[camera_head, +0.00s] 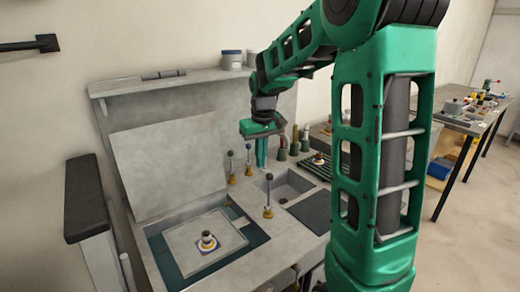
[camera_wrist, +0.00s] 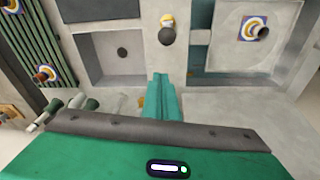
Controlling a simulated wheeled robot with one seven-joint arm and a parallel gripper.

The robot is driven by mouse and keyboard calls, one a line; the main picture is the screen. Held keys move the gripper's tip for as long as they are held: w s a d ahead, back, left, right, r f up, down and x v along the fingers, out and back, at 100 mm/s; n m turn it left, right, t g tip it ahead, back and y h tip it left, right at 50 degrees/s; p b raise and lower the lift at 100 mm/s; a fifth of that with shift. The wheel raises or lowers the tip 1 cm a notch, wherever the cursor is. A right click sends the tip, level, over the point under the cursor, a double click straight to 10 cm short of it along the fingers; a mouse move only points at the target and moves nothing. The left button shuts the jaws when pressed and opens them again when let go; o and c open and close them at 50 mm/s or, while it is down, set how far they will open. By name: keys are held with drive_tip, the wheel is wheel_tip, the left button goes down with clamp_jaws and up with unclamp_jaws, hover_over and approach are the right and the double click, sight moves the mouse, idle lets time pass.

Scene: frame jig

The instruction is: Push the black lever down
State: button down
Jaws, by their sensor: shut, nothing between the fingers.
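The front one (camera_head: 268,198) is between the recessed bin and the square plate. Two more stand farther back, one (camera_head: 248,158) in the middle and one (camera_head: 231,167) to its left.
The recessed bin (camera_head: 290,183) is right of the front lever. The square plate (camera_head: 182,250) with a round knob (camera_head: 207,240) lies at front left. Several green-based posts (camera_head: 282,150) stand close right of my gripper. A grey back panel (camera_head: 165,158) rises behind.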

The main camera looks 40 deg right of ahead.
drive_tip(key=shift+s+a+f, duration=0.1)
drive_tip(key=shift+s+f, duration=0.1)
drive_tip(key=shift+s, duration=0.4)
drive_tip(key=shift+s+a+f, duration=0.1)
drive_tip(key=shift+s+f, duration=0.1)
drive_tip(key=shift+s, duration=0.4)
drive_tip(key=shift+s+a+f, duration=0.1)
drive_tip(key=shift+s+f, duration=0.1)
drive_tip(key=shift+s, duration=0.4)
drive_tip(key=shift+d, duration=0.2)
